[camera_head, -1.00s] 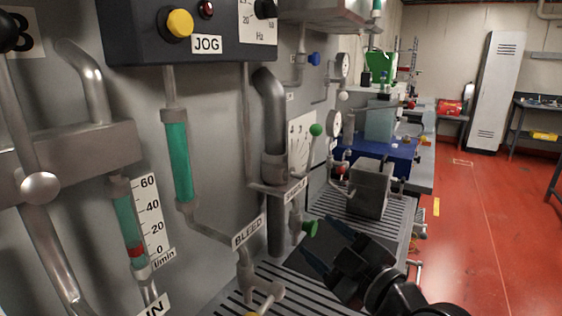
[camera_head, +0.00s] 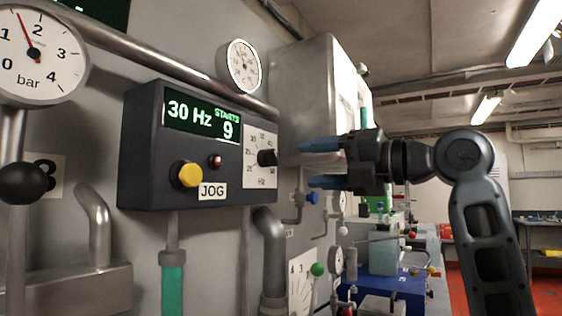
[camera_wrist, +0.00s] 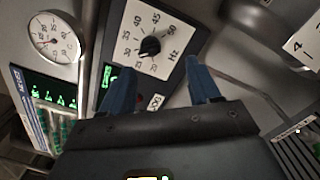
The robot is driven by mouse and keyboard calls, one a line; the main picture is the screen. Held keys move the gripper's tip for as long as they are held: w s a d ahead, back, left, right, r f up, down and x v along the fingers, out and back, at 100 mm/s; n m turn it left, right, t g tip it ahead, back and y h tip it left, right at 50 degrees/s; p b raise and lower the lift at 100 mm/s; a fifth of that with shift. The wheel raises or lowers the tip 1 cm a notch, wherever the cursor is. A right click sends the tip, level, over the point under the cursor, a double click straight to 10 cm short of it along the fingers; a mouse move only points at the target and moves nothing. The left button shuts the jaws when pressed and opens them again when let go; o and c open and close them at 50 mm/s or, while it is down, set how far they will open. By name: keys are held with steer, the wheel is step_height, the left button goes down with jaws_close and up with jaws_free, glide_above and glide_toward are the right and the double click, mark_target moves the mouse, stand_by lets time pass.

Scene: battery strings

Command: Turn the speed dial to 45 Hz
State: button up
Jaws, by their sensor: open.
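The speed dial is a black knob (camera_head: 268,158) on a white Hz scale plate (camera_head: 260,140), on the right part of a dark control box (camera_head: 140,190). The box's green display (camera_head: 200,120) reads 30 Hz and STARTS 9. In the wrist view the knob (camera_wrist: 150,46) sits on its numbered plate (camera_wrist: 135,22), beyond and between my fingers.
A yellow button (camera_head: 188,175) above a JOG label and a small red light (camera_head: 215,161) are left of the dial. A round gauge (camera_head: 243,66) is above. A grey cabinet (camera_head: 305,90) protrudes behind the dial. Pipes run below the box.

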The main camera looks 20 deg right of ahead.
mark_target(269, 158)
steer(key=w+a+r+n+p, duration=0.1)
steer(key=w+a+p, duration=0.1)
steer(key=w+a, duration=0.2)
steer(key=shift+w+a+r, duration=0.3)
steer(key=shift+w+r, duration=0.1)
steer(key=shift+w, duration=0.45)
steer(key=shift+c, duration=0.4)
steer(key=c, duration=1)
steer(key=shift+o, duration=0.2)
